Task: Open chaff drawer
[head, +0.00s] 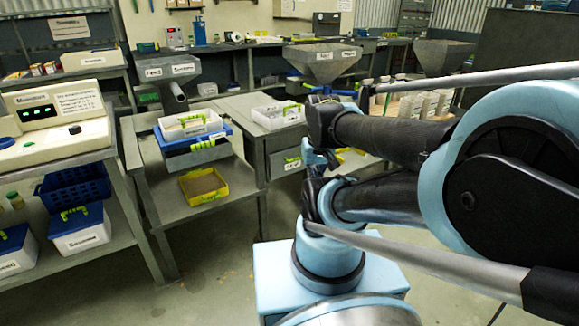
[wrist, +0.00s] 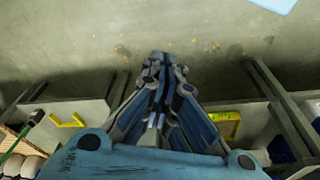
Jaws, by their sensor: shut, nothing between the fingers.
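My gripper (wrist: 162,58) is shut and empty in the wrist view, pointing down over the concrete floor. In the head view my arm covers much of the right side, and its end is at the front of the middle bench. A pale drawer front with a green handle (head: 291,162) sits under that bench's top, just left of my arm's end and apparently shut. Its label is too small to read, so I cannot confirm it is the chaff drawer. Another drawer with a green handle (head: 204,146) is under the blue-edged unit on the left bench.
A yellow tray (head: 203,186) lies on the left bench's lower shelf and also shows in the wrist view (wrist: 223,125). White bins with green handles (head: 82,231) stand at lower left. Metal hoppers (head: 322,62) stand behind. The floor (head: 215,260) in front is clear.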

